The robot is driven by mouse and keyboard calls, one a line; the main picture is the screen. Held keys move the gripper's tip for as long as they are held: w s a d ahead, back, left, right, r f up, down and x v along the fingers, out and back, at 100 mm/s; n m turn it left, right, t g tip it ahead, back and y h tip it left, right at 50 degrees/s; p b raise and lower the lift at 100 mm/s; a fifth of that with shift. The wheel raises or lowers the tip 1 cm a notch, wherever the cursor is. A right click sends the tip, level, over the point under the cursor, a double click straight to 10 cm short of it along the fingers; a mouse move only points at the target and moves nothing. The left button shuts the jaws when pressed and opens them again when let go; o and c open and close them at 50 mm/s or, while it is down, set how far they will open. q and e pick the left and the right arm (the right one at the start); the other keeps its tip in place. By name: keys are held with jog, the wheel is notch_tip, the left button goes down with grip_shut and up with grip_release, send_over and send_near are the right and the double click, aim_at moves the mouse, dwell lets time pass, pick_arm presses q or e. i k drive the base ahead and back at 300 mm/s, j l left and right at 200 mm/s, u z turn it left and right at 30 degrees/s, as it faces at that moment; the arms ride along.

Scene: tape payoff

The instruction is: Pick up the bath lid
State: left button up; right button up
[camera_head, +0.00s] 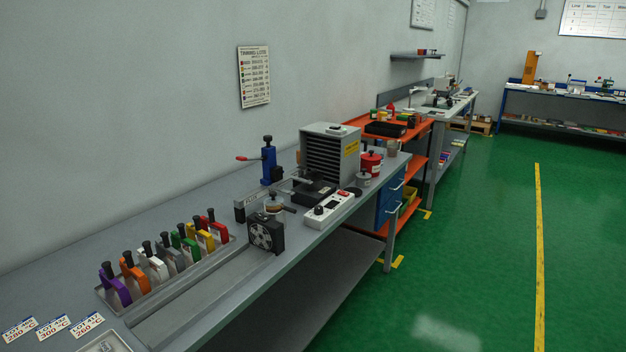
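I cannot tell for sure which thing is the bath lid. A low dark box (314,193) with a flat top sits on the grey bench (215,283), in front of a grey louvred unit (330,153). A white control box (329,210) with a dark knob and a red switch stands in front of it. A small jar-like vessel (273,208) with a dark knob on top stands behind a black fan (267,234). A red pot (371,162) with a dark top stands right of the louvred unit. Neither gripper is in view.
A rack holds several coloured, black-knobbed handles (160,269) at the bench's left. Several printed temperature cards (53,327) lie near left. A blue press (268,163) stands near the wall. An orange shelf (419,145) stands beyond. The green floor (470,260) at right is clear.

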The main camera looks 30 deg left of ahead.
aim_at(273, 201)
jog(key=i, duration=2.6)
jog(key=i+u, duration=0.2)
jog(key=u, duration=0.25)
jog(key=i+l+u, duration=0.1)
jog(key=u, duration=0.35)
jog(key=i+l+u, duration=0.15)
jog(key=u, duration=0.3)
jog(key=i+l+u, duration=0.2)
jog(key=u, duration=0.25)
